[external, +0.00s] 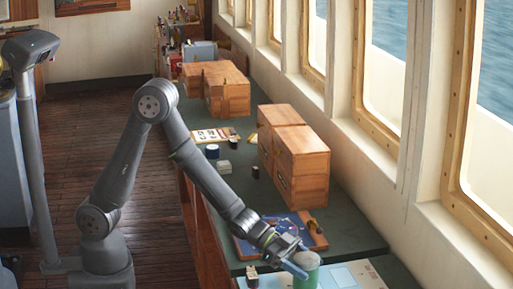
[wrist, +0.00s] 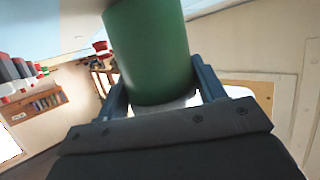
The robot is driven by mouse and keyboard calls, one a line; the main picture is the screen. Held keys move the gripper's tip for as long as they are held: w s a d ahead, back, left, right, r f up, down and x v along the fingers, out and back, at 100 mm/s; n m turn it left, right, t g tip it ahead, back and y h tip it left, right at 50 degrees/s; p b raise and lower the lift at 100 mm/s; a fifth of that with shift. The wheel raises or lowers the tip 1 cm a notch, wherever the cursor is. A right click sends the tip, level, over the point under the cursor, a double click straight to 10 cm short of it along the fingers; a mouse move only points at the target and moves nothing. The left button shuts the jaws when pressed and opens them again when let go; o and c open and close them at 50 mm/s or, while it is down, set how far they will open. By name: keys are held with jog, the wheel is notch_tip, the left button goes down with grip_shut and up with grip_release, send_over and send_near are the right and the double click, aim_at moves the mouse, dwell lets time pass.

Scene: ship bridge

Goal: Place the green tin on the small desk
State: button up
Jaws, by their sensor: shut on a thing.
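The green tin (external: 306,270) is at the bottom of the external view, at the end of my arm. It also fills the upper middle of the wrist view (wrist: 150,50), between two blue-grey fingers. My gripper (external: 297,268) is shut on the tin, with a finger on either side of it. The tin is over or on the light blue chart surface (external: 345,277) at the near end; I cannot tell whether it touches it. I cannot tell which surface is the small desk.
Wooden drawer boxes (external: 302,165) stand on the long green counter (external: 348,235) by the windows. A blue framed chart (external: 262,240) lies in front of them. A small dark object (external: 252,277) is left of my gripper. Small items (external: 222,167) sit further back.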

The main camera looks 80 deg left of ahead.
jog(key=shift+f, duration=0.3)
jog(key=o, duration=1.3)
jog(key=v, duration=1.7)
jog(key=shift+s+a, duration=0.2)
jog(key=shift+w+d, duration=0.1)
jog(key=x, duration=1.7)
jog(key=shift+w+d, duration=0.1)
